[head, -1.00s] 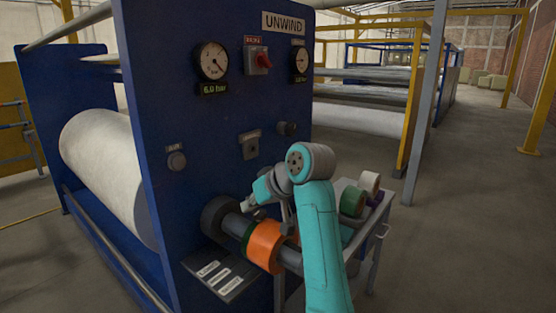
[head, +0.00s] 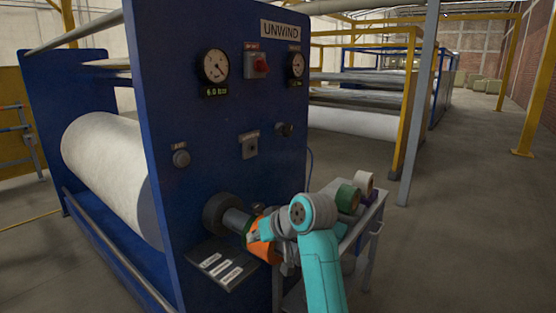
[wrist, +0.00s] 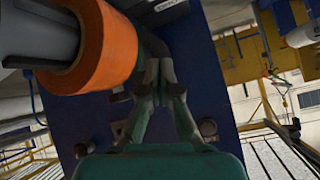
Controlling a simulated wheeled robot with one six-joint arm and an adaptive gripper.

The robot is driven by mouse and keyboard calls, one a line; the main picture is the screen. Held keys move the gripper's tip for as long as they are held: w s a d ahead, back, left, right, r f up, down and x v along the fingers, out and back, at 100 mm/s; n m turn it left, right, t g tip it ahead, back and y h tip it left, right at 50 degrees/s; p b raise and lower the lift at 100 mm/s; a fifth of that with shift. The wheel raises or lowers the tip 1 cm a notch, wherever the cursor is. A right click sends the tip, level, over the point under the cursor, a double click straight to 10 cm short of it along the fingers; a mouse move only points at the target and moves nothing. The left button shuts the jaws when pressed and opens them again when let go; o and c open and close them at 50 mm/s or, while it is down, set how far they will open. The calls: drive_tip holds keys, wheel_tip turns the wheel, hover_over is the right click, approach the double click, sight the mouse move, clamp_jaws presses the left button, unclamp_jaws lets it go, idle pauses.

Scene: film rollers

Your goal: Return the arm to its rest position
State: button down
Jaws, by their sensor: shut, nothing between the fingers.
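My arm (head: 320,265) is teal and grey and reaches in front of the blue unwind panel. My gripper (wrist: 158,72) is shut and empty in the wrist view, its fingertips together beside the orange roll. The orange roll (head: 262,252) sits around the grey shaft (head: 236,221) that sticks out of the panel; my wrist covers part of it in the head view. The orange roll (wrist: 100,45) and the shaft (wrist: 40,25) fill the upper left of the wrist view. I cannot tell whether my gripper touches the roll.
The blue panel (head: 222,130) carries gauges, a red switch (head: 259,66) and knobs. A dark labelled plate (head: 222,264) juts out below the shaft. A small table (head: 350,238) on the right holds green (head: 348,196) and white (head: 364,182) rolls. The floor at right is open.

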drive_tip(key=s+d+f+m+t+h, duration=0.1)
drive_tip(key=s+d+f, duration=0.3)
drive_tip(key=f, duration=0.5)
drive_tip(key=s+d+f+m+t+h, duration=0.1)
drive_tip(key=s+d+f+m, duration=0.15)
drive_tip(key=s+f, duration=0.45)
drive_tip(key=s+d+f+m+t, duration=0.15)
drive_tip(key=d+f, duration=0.25)
drive_tip(key=f, duration=0.7)
drive_tip(key=s+d+f+t+h, duration=0.1)
drive_tip(key=s+d+f, duration=0.15)
drive_tip(key=s, duration=0.25)
drive_tip(key=s+d+f+h, duration=0.1)
drive_tip(key=s+d+f, duration=0.15)
drive_tip(key=s, duration=0.35)
drive_tip(key=s+d+m+t+h, duration=0.1)
drive_tip(key=s+d, duration=0.2)
drive_tip(key=s, duration=0.6)
drive_tip(key=s+d+t+h, duration=0.1)
drive_tip(key=s+d, duration=0.2)
drive_tip(key=s, duration=0.7)
drive_tip(key=s+d+r+t, duration=0.1)
drive_tip(key=s+r, duration=0.4)
drive_tip(key=s, duration=0.3)
drive_tip(key=s+d+r+h, duration=0.1)
drive_tip(key=s+r, duration=0.5)
drive_tip(key=s, duration=0.2)
drive_tip(key=shift+s+d+r+t, duration=0.3)
drive_tip(key=shift+s+d+t, duration=0.05)
drive_tip(key=shift+d, duration=0.05)
